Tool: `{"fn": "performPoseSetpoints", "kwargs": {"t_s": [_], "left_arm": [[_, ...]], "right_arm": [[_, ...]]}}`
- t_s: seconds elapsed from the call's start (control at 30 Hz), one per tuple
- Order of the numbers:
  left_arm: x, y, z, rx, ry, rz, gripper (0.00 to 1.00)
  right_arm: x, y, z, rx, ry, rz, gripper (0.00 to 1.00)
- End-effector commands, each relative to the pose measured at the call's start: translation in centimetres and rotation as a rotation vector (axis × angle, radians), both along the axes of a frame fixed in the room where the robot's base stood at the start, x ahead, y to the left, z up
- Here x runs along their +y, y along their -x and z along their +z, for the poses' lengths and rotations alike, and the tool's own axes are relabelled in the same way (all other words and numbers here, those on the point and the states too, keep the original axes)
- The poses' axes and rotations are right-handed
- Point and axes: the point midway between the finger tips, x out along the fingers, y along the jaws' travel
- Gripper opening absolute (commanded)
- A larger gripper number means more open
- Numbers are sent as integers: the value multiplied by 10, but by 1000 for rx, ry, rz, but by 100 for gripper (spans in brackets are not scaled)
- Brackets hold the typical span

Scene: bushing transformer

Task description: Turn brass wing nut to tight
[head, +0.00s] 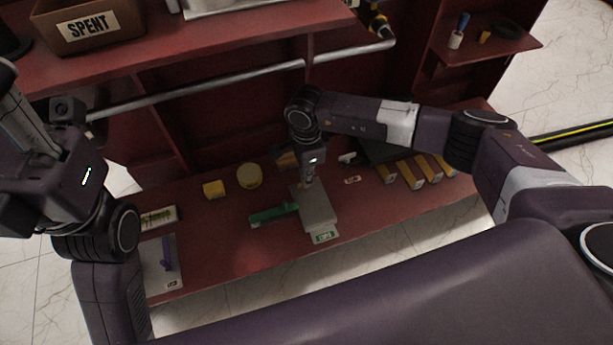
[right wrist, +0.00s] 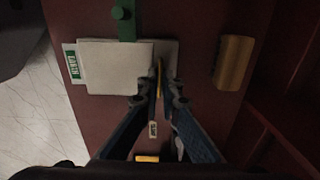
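A thin brass-yellow piece, which looks like the wing nut (right wrist: 160,72), stands between the fingertips of my right gripper (right wrist: 160,84) in the right wrist view. The fingers are close together, one on each side of it, and appear shut on it. It is at the edge of a pale grey block (right wrist: 115,66), which also shows in the head view (head: 318,208). In the head view my right gripper (head: 308,183) points down at the far end of this block. My left arm is raised at the left, and its fingers do not show.
Yellow pieces (head: 214,189) stand left, several yellow bars (head: 408,174) right. A purple tool (head: 167,254) lies on a pale plate. A SPENT box (head: 88,25) is on the upper shelf.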

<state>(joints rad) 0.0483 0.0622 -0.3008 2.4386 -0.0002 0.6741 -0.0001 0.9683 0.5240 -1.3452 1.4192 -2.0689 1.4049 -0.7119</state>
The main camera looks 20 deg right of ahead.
Motion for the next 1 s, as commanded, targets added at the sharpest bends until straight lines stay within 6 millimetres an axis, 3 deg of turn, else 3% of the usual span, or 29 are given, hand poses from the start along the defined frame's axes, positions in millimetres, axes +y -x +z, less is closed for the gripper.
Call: {"fn": "performPoseSetpoints", "kwargs": {"t_s": [0.17,0.53,1.0], "left_arm": [[0,0,0,1,0,0,40],[0,-2,0,5,-1,2,40],[0,-1,0,2,-1,1,40]], "right_arm": [[-1,0,0,0,1,-2,22],[0,-1,8,-2,-1,0,22],[0,-1,98,-3,0,0,22]]}}
